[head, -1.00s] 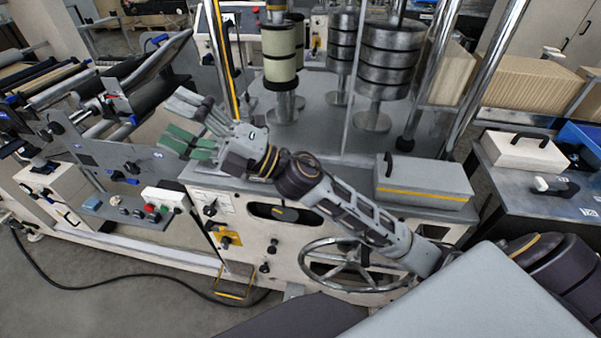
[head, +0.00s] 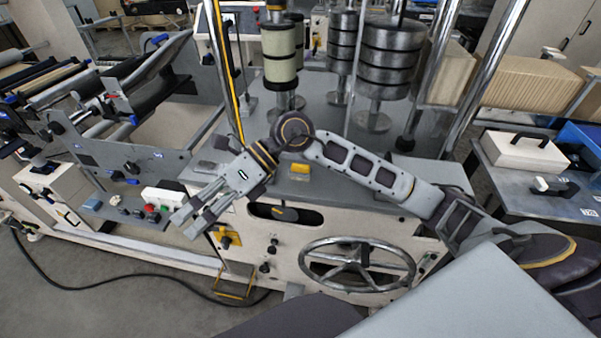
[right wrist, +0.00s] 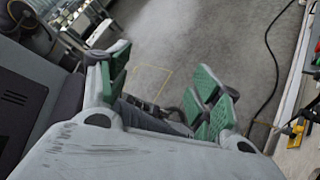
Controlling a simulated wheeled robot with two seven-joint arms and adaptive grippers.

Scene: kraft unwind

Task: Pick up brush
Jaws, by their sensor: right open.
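A small white-handled item with a dark part, which looks like the brush (head: 552,186), lies on the grey side table at the far right in the head view. My right gripper (head: 184,223) is open and empty, hanging in front of the machine's front left, far from that item. In the right wrist view my right gripper (right wrist: 162,92) shows its green-padded fingers spread, with only floor and machine parts beyond them. The brush does not show there. My left gripper is not in view.
A handwheel (head: 357,264) projects from the front. A white case (head: 523,152) stands near the brush. A cable (head: 110,287) runs across the floor.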

